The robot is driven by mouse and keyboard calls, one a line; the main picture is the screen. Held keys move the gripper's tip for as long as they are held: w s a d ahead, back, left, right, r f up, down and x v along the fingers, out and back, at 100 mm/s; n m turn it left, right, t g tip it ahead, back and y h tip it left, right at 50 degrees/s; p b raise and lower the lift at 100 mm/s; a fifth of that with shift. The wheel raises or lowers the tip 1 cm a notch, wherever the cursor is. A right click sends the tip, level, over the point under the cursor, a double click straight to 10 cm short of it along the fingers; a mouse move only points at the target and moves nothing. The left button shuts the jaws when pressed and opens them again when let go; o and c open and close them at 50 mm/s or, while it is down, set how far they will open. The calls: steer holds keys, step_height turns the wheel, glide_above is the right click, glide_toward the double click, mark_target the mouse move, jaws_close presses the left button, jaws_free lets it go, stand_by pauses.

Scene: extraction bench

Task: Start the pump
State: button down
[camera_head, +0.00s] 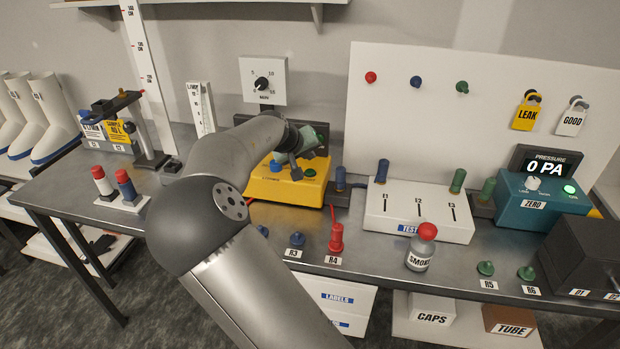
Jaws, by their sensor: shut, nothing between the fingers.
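A yellow box (270,188) stands on the bench behind my arm, and I take it to be the pump. Its top shows a green button (309,172) at the right and a blue part (275,165) at the left. My arm covers the box's left side. My gripper (292,160) is over the box, shut and empty, close to the green button. I cannot tell whether it touches the box. A dark panel behind the box is mostly hidden by my wrist.
A white test block (400,220) with three slots stands right of the box. A teal gauge (535,212) reads 0 PA. A smoke bottle (421,252) and a red plug (336,238) stand near the front edge. A dial panel (278,95) is on the wall behind.

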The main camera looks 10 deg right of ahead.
steer(key=shift+f+b, duration=0.4)
steer(key=shift+f, duration=0.7)
stand_by(1.1)
steer(key=shift+f+b, duration=0.3)
steer(key=shift+f, duration=0.1)
steer(key=shift+f+b, duration=0.3)
steer(key=shift+f, duration=0.1)
stand_by(0.5)
steer(key=shift+r, duration=0.1)
steer(key=shift+r+p, duration=0.55)
steer(key=shift+r, duration=0.2)
steer(key=shift+r+p, duration=1.65)
steer(key=shift+r, duration=0.85)
